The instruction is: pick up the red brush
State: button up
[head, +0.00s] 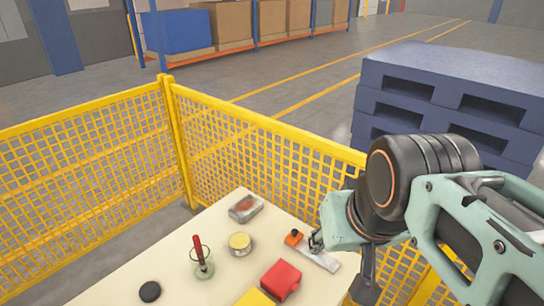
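The table (190,228) also holds a black disc (150,291), a yellow-topped tin (240,243), a red block (281,280), a grey tray (245,207) and an orange-ended flat tool (294,238). A yellow mesh fence (250,150) stands behind. Blue pallets (440,95) are beyond it.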

aim_at(196, 240)
jog(key=u, duration=1)
jog(key=k, duration=0.05)
